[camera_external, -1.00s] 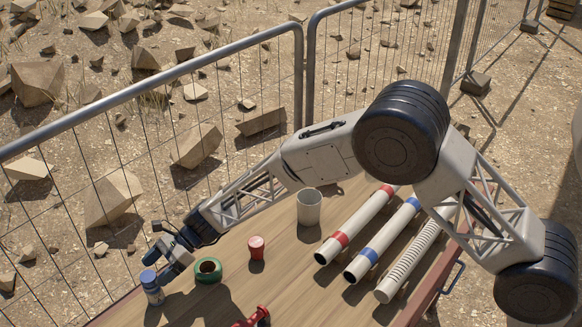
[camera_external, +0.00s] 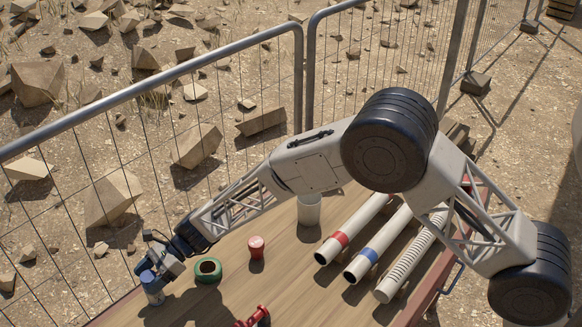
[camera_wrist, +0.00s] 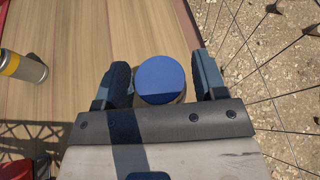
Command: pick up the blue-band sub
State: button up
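The blue-band sub (camera_external: 153,294) is a short upright cylinder with a blue top, standing near the table's left end in the external view. In the wrist view its round blue top (camera_wrist: 160,77) sits between the two dark fingers. My gripper (camera_external: 150,275) is down at the sub, with one finger on each side of it. The gripper (camera_wrist: 162,80) looks open, with a small gap at the right finger; the left finger is very close to or touching the sub. The sub's lower body is mostly hidden in the wrist view.
A green ring-shaped object (camera_external: 208,268), a red-topped cup (camera_external: 256,247) and a grey cup (camera_external: 309,210) stand nearby. A red fitting (camera_external: 256,317) lies at the front. Banded pipes (camera_external: 352,230) lie to the right. A yellow-banded cylinder (camera_wrist: 24,68) shows in the wrist view. A wire fence (camera_external: 150,110) runs behind.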

grip_shut()
jog(key=shift+r, duration=0.1)
dwell(0.3)
jog(key=shift+r, duration=0.85)
jog(key=shift+d+r, duration=0.2)
jog(key=shift+r, duration=0.7)
jog(key=s+d, duration=0.3)
jog(key=d, duration=0.4)
jog(key=s+d+r, duration=0.1)
jog(key=s+d, duration=0.2)
jog(key=d, duration=0.4)
jog(key=shift+s+r, duration=0.2)
jog(key=shift+s, duration=0.05)
jog(key=shift+d, duration=0.15)
